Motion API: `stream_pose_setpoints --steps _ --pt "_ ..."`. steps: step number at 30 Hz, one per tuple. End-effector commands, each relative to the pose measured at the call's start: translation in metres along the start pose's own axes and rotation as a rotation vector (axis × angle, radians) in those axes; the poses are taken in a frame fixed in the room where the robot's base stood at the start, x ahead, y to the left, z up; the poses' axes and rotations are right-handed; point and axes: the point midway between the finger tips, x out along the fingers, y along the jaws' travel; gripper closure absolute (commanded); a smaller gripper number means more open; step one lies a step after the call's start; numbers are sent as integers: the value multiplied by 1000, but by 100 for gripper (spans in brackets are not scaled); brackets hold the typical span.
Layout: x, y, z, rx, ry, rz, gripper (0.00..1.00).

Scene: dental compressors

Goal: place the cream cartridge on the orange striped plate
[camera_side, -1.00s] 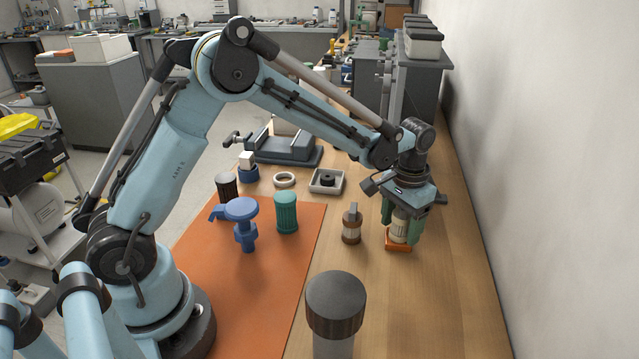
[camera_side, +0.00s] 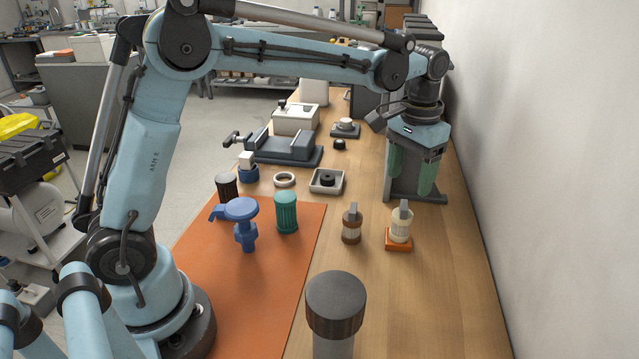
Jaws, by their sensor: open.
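The cream cartridge (camera_side: 400,227) stands upright on the orange plate (camera_side: 398,246) on the right side of the bench. It has a grey tab on top. Any stripes on the plate are too small to tell. My gripper (camera_side: 412,190) is open and empty, raised above and apart from the cartridge, with its green fingers pointing down.
A brown cartridge (camera_side: 352,227) with a grey tab stands just left of the plate. A green ribbed cylinder (camera_side: 286,212) and a blue stand (camera_side: 243,220) are on the orange mat (camera_side: 270,290). A dark-capped cylinder (camera_side: 335,305) stands in front.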

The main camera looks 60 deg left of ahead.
Motion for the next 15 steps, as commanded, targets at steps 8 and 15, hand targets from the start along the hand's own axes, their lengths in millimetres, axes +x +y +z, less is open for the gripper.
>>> stream_pose_setpoints --steps 8,15 --pt "-21 -11 28 1 97 9 33" --pt "-35 -25 76 4 262 18 33"
